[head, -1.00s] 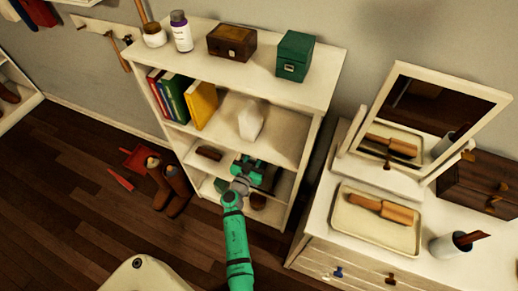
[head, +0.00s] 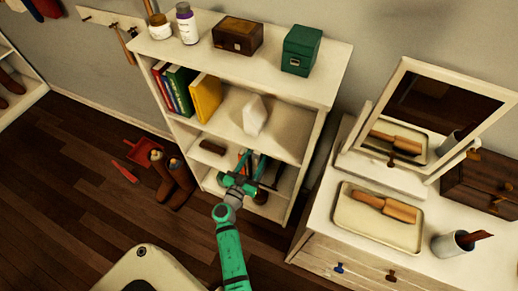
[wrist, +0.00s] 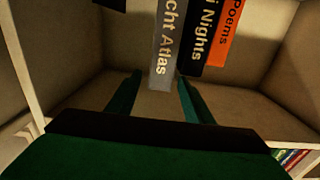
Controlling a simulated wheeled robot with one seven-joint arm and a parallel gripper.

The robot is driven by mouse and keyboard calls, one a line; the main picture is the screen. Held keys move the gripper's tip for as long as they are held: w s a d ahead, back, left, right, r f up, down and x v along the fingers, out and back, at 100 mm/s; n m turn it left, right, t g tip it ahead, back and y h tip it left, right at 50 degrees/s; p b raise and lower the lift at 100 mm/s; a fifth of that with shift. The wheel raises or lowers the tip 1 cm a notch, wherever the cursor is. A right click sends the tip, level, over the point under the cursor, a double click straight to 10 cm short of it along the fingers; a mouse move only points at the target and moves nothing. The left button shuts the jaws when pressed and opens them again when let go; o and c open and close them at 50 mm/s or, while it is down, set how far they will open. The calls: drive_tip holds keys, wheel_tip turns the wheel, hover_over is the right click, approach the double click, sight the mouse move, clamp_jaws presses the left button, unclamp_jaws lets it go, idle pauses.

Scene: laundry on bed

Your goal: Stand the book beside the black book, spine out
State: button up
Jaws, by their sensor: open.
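My gripper (head: 244,172) is at the front of the bookcase's lower compartment, with its fingers pointing in. In the wrist view its fingers (wrist: 157,92) are apart. A grey book (wrist: 166,45) lettered "cht Atlas" stands with its spine towards me, its lower end between the fingers' lines; I cannot tell whether either finger touches it. The black book (wrist: 203,38), lettered "i Nights", stands just right of it, spine out. An orange "Poems" book (wrist: 231,35) is right of that. The tops of these books are cut off. In the head view my gripper partly hides them.
The white bookcase (head: 322,140) has side walls close to my gripper. Several books (head: 180,90) and a pale block (head: 254,115) are on the shelf above. A small brown item (head: 212,147) lies left of my gripper. A dresser with a tray (head: 345,228) stands right.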

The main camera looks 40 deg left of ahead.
drive_tip(key=shift+v, duration=1.9)
drive_tip(key=shift+d, duration=0.15)
drive_tip(key=s+d+f+g+h, duration=0.1)
drive_tip(key=s+d+f+g, duration=0.2)
drive_tip(key=d, duration=0.4)
drive_tip(key=s+d+f, duration=0.3)
drive_tip(key=d+f, duration=0.1)
drive_tip(key=d, duration=0.4)
drive_tip(key=s+d+g, duration=0.2)
drive_tip(key=s+d, duration=0.5)
drive_tip(key=s+d+r+m+t+h, duration=0.1)
drive_tip(key=s+d+r, duration=0.5)
drive_tip(key=r, duration=0.4)
drive_tip(key=s+d+r+m+t+h, duration=0.1)
drive_tip(key=s+d+r+h, duration=0.1)
drive_tip(key=s+d+r, duration=0.4)
wheel_tip(320, 180, up, 6)
drive_tip(key=shift+s+f+m+t, duration=0.2)
drive_tip(key=shift+s+m+t, duration=0.15)
drive_tip(key=shift+s, duration=0.2)
drive_tip(key=shift+w, duration=0.1)
